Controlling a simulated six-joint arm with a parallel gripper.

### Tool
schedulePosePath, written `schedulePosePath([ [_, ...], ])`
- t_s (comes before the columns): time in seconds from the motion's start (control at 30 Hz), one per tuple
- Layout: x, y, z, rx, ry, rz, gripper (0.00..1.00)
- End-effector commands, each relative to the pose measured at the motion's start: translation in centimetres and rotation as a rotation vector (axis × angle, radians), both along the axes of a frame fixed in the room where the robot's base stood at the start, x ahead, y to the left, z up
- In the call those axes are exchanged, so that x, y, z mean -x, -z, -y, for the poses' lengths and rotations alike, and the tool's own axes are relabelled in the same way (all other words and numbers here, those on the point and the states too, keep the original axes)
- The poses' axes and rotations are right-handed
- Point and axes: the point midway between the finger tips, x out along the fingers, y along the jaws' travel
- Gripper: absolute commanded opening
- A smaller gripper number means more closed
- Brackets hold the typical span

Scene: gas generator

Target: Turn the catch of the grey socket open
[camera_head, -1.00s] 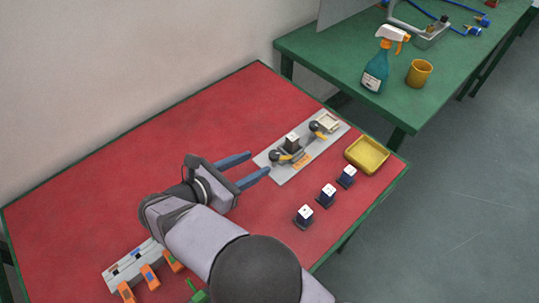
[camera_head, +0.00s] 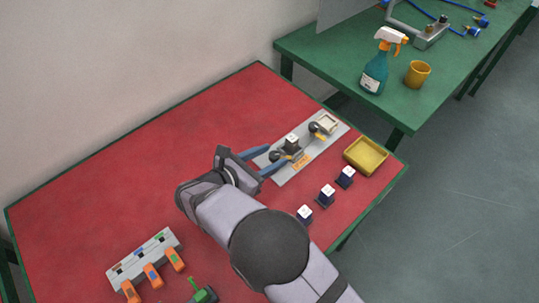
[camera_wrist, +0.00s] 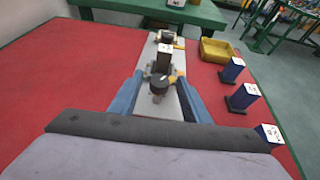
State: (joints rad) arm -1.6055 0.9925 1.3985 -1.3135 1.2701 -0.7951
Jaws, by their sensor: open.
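A grey plate (camera_head: 291,175) lies on the red table and carries two sockets; I cannot tell by colour which is the grey one. At the far end are another black knob (camera_head: 314,128) and a pale square socket (camera_head: 328,121). My gripper (camera_wrist: 160,82) is open. Contact cannot be told.
Several dark blue blocks with white tops (camera_head: 327,192) stand to the right of the plate. A yellow tray (camera_head: 366,155) is at the table's right corner. A grey rack (camera_head: 145,256) with orange pieces (camera_head: 153,275) lies at the near left. The table's left part is clear.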

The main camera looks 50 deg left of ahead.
Motion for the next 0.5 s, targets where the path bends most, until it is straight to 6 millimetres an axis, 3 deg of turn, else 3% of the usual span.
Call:
schedulePosePath([
  [0.2, -0.02, 0.03, -0.01, 0.0, 0.0, 0.0, 0.43],
  [0.37, 0.0, 0.02, -0.01, 0.0, 0.0, 0.0, 0.05],
  [0.5, 0.01, 0.04, -0.02, -0.001, 0.001, 0.0, 0.02],
])
